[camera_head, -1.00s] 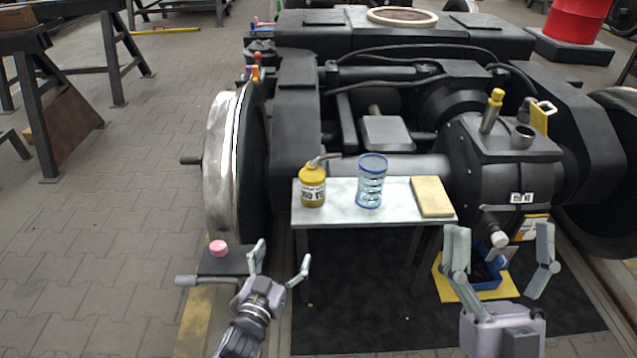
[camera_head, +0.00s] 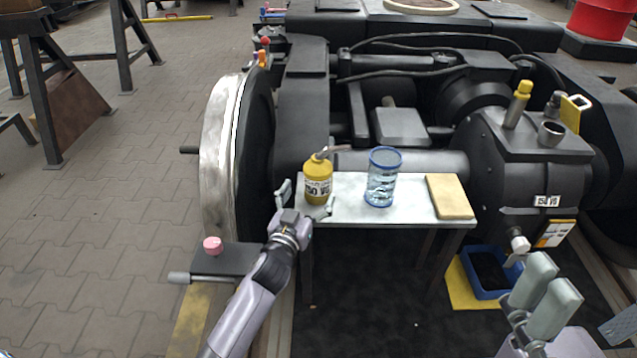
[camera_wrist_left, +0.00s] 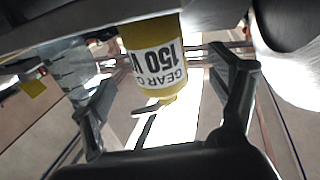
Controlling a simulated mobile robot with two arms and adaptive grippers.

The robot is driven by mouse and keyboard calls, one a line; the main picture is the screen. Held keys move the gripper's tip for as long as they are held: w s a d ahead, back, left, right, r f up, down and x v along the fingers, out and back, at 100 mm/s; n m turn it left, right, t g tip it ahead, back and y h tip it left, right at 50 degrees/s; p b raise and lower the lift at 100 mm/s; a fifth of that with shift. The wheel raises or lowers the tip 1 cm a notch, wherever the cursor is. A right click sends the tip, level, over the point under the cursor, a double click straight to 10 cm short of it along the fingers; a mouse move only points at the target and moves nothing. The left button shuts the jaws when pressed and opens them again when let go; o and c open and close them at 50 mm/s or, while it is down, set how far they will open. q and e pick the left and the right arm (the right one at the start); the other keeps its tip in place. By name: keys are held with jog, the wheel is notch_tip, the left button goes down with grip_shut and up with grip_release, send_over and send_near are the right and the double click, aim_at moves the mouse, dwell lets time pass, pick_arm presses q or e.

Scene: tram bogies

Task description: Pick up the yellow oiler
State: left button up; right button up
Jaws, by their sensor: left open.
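The yellow oiler (camera_head: 318,184), with a white label and a thin grey spout, stands upright on the left end of a small grey table (camera_head: 345,212). My left gripper (camera_head: 306,199) is open at the table's left front edge, close to the oiler, with its fingers to either side of the oiler's lower part. In the left wrist view the oiler (camera_wrist_left: 155,60) appears upside down, ahead of and between the spread fingers (camera_wrist_left: 165,110); contact cannot be made out. My right gripper (camera_head: 543,292) is at the lower right, empty; its finger gap is unclear from this angle.
A clear blue-rimmed cup (camera_head: 382,178) stands right of the oiler, and a tan pad (camera_head: 449,196) lies further right. The bogie wheel (camera_head: 222,160) rises left of the table. A pink knob (camera_head: 212,245) sits in front of it. A blue bin (camera_head: 487,273) is at the lower right.

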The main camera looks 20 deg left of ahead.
aim_at(313, 186)
pick_arm(q)
jog(key=shift+w, duration=0.7)
jog(key=w, duration=0.1)
jog(key=w+b, duration=0.1)
jog(key=w+r+b, duration=0.1)
jog(key=w, duration=0.1)
jog(key=shift+d, duration=0.25)
jog(key=shift+w, duration=0.55)
jog(key=shift+r, duration=0.15)
jog(key=c, duration=1.6)
